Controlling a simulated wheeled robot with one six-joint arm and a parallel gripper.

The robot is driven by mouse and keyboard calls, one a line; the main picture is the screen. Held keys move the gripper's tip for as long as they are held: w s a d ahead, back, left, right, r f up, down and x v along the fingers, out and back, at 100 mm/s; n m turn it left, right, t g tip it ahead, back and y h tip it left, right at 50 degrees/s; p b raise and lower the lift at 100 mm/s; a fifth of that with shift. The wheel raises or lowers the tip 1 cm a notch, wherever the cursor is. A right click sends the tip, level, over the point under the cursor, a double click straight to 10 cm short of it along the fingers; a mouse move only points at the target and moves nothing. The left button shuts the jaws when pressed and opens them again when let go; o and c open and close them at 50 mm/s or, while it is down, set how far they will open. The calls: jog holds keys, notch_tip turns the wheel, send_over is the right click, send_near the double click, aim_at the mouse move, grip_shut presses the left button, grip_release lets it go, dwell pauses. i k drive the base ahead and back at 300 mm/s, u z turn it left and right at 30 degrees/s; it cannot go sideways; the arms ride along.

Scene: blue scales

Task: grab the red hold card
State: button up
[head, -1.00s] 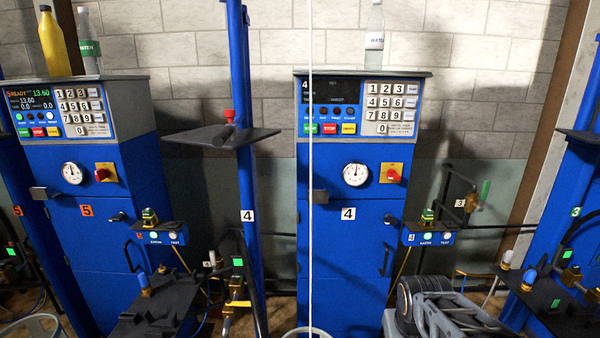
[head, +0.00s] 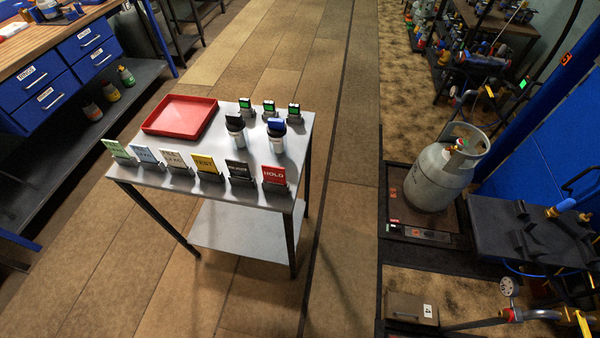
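The red hold card (head: 274,174) stands upright in a dark holder at the near right corner of a small metal table (head: 222,196). It is the rightmost of a row of several cards along the table's near edge. A dark card (head: 239,170) and a yellow card (head: 207,166) stand to its left. My gripper is not in view in the current head view, so I cannot see whether it holds anything.
A red tray (head: 180,116), two dark-capped containers (head: 236,130) and several small devices (head: 269,108) share the tabletop. A grey gas cylinder (head: 438,172) stands on a scale to the right. A workbench (head: 75,60) is at the left. Floor around the table is clear.

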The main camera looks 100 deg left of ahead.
aim_at(272, 174)
jog(key=k, duration=0.2)
jog(key=u, duration=3.5)
jog(key=k, duration=0.5)
jog(key=z, duration=0.45)
jog(key=i, duration=0.55)
jog(key=u, duration=1.85)
